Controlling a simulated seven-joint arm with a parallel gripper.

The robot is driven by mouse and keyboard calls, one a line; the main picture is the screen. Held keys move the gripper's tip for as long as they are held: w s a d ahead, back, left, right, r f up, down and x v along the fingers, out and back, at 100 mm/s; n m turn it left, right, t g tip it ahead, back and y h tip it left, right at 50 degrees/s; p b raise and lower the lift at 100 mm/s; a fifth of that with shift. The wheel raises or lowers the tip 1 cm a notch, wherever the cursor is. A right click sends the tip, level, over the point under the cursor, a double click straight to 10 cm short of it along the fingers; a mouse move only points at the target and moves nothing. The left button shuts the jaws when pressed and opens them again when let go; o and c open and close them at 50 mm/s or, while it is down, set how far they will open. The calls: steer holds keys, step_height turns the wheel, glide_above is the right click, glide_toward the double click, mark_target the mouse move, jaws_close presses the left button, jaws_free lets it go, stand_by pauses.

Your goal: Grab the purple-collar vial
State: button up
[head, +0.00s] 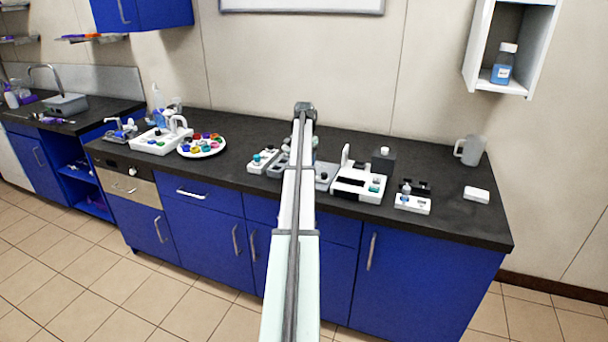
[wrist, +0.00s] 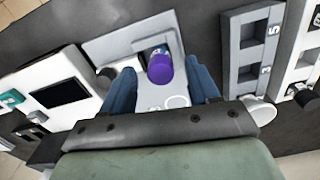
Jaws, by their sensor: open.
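The purple-collar vial (wrist: 159,68) shows in the wrist view with a round purple top and a light body with a blue patch. It stands in or on a pale grey station (wrist: 110,45); its base is partly hidden. My gripper (wrist: 163,82) is open, its two blue fingers on either side of the vial with visible gaps. I cannot tell how far above or below the collar the fingertips are. In the head view my own arm hides the gripper, and I cannot make out the vial there.
In the wrist view a white device with a dark screen (wrist: 62,92) is close on the left, and a grey numbered rack (wrist: 232,50) close on the right. The head view shows a round plate of coloured caps (head: 201,153) and a jug (head: 470,151) on the dark counter (head: 450,215).

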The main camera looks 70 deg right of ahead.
steer(key=shift+f, duration=1.35)
steer(key=c, duration=1.1)
steer(key=shift+r, duration=0.15)
